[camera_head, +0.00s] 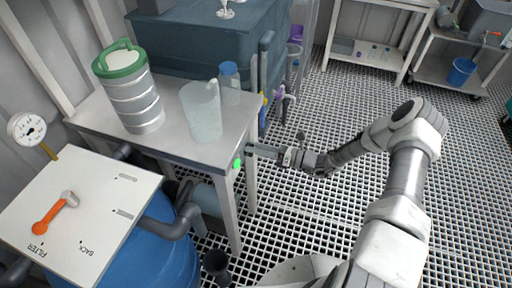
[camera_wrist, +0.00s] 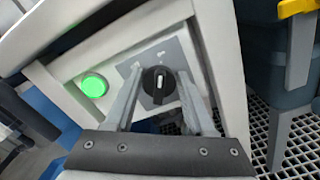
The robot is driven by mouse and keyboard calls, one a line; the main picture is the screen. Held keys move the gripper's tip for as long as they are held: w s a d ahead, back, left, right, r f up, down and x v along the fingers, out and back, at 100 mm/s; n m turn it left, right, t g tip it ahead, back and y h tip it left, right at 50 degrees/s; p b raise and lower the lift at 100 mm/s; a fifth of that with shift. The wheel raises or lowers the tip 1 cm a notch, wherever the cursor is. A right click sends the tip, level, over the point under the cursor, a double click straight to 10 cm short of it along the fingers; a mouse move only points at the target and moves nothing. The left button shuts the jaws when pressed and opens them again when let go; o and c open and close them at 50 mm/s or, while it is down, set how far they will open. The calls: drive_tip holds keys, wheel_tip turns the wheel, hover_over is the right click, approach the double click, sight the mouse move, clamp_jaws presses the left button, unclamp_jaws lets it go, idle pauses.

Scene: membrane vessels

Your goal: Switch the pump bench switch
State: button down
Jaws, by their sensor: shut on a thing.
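The pump bench switch (camera_wrist: 158,82) is a black rotary knob with a white mark on a grey plate, on the front of the bench. The white mark stands close to upright. A green lamp (camera_wrist: 93,85) glows left of it; the lamp also shows in the head view (camera_head: 238,163). My gripper (camera_wrist: 156,92) is at the switch, its two fingers on either side of the knob and shut on it. In the head view my gripper (camera_head: 254,150) reaches the bench's right side; the knob is hidden there.
The bench top (camera_head: 176,148) holds a green-lidded stacked vessel (camera_head: 130,92), a clear jug (camera_head: 203,112) and a blue-capped bottle (camera_head: 229,80). A white panel with an orange-handled valve (camera_head: 52,214) lies at the left. The grated floor (camera_head: 310,205) is open at the right.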

drive_tip(key=shift+c, duration=1.3)
unclamp_jaws()
drive_tip(key=p+v, duration=0.1)
drive_tip(key=v, duration=1.6)
drive_tip(key=shift+d+p, duration=0.25)
drive_tip(key=shift+p, duration=0.05)
drive_tip(key=shift+s, duration=0.15)
